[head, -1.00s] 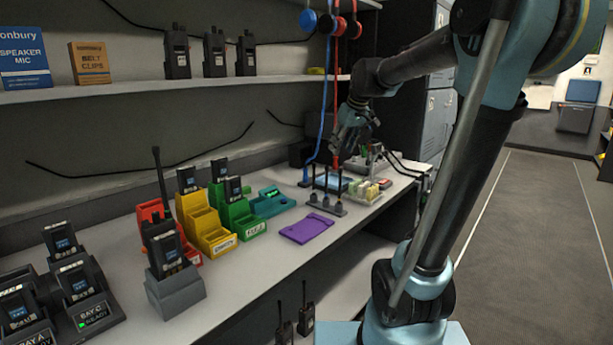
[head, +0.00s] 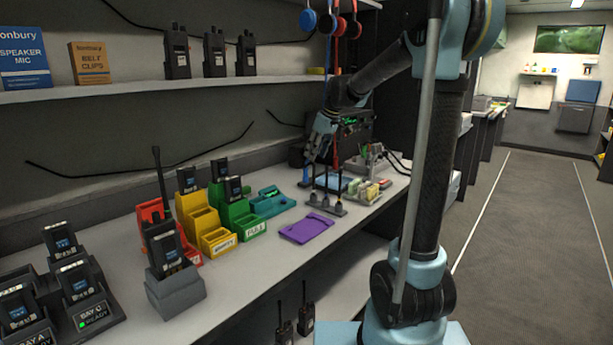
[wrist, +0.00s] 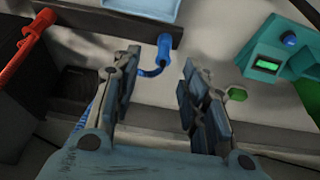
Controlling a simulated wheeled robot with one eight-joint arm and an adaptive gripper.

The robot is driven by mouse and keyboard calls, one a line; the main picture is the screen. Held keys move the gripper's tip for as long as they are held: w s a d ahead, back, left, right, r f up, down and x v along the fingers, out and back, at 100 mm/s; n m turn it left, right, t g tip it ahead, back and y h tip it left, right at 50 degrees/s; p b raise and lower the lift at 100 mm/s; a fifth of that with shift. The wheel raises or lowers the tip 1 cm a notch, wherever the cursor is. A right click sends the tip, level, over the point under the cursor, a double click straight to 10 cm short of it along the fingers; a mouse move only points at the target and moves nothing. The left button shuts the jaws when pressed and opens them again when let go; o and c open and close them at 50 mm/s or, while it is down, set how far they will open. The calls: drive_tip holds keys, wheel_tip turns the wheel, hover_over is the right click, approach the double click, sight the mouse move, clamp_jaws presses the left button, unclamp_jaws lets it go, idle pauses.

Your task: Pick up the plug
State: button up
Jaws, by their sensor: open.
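A blue rounded piece that looks like a plug (wrist: 164,44) shows in the wrist view beside a dark bar, with a short blue cord curving from its lower end. I cannot tell whether it is fixed to the bar. My gripper (wrist: 160,64) is open, with one finger on either side of the cord and the blue piece just beyond the fingertips. Nothing is held. In the head view my gripper (head: 320,142) hangs over the back part of the counter, above a dark stand with upright posts (head: 338,210). The plug is too small to make out there.
A teal device with a green display (wrist: 268,66) lies to the right of the gripper. A red handle-like piece (wrist: 28,42) is at the left. Blue and red cords hang nearby.

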sight(307, 169)
drive_tip(key=shift+a+x, duration=0.2)
drive_tip(key=shift+x, duration=2.15)
drive_tip(key=shift+a+x, duration=0.2)
drive_tip(key=shift+x, duration=2.1)
drive_tip(key=shift+s+r, duration=0.15)
drive_tip(key=shift+s, duration=0.05)
drive_tip(key=c, duration=0.9)
